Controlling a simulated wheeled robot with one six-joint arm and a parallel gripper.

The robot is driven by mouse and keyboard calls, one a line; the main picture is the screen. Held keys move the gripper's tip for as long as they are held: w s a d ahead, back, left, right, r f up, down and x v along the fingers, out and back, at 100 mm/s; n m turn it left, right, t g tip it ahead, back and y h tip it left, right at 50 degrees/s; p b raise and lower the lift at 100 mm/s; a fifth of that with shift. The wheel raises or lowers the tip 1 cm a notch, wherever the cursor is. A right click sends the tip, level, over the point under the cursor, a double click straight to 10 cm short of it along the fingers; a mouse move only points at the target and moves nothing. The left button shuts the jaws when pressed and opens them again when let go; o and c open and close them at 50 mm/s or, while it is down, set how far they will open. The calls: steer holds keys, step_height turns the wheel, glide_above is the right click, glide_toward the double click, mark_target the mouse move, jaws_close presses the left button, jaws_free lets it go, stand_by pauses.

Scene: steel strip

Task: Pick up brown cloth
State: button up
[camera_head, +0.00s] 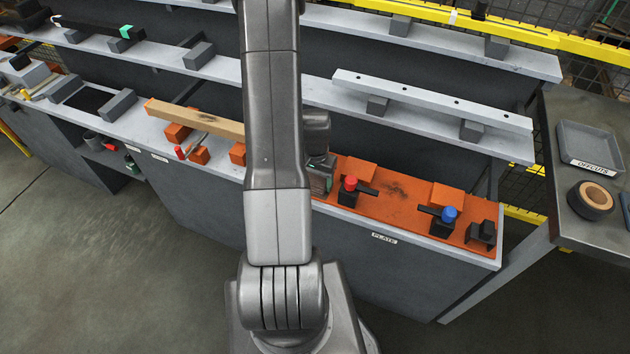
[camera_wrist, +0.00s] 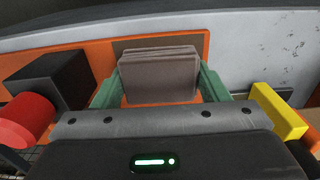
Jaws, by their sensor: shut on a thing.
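The brown cloth (camera_wrist: 160,70) shows in the wrist view as a folded, layered grey-brown stack above the orange plate. My gripper (camera_wrist: 160,84) has its two green fingers on either side of the cloth and is shut on it. Whether the cloth still touches the surface below, I cannot tell. In the head view my arm hides most of the gripper (camera_head: 320,176), which is low over the left end of the orange plate (camera_head: 395,190). I cannot make out the cloth there.
A red-knobbed clamp (camera_head: 349,188) stands just right of my gripper, and a blue-knobbed clamp (camera_head: 447,217) further right. A yellow piece (camera_wrist: 280,110) is at the right in the wrist view. A wooden bar (camera_head: 200,120) lies left. An offcuts tray (camera_head: 588,148) sits on the right table.

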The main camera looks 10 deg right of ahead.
mark_target(315, 180)
steer(key=shift+r, duration=0.15)
step_height(315, 180, up, 10)
steer(key=shift+f, duration=0.15)
stand_by(0.3)
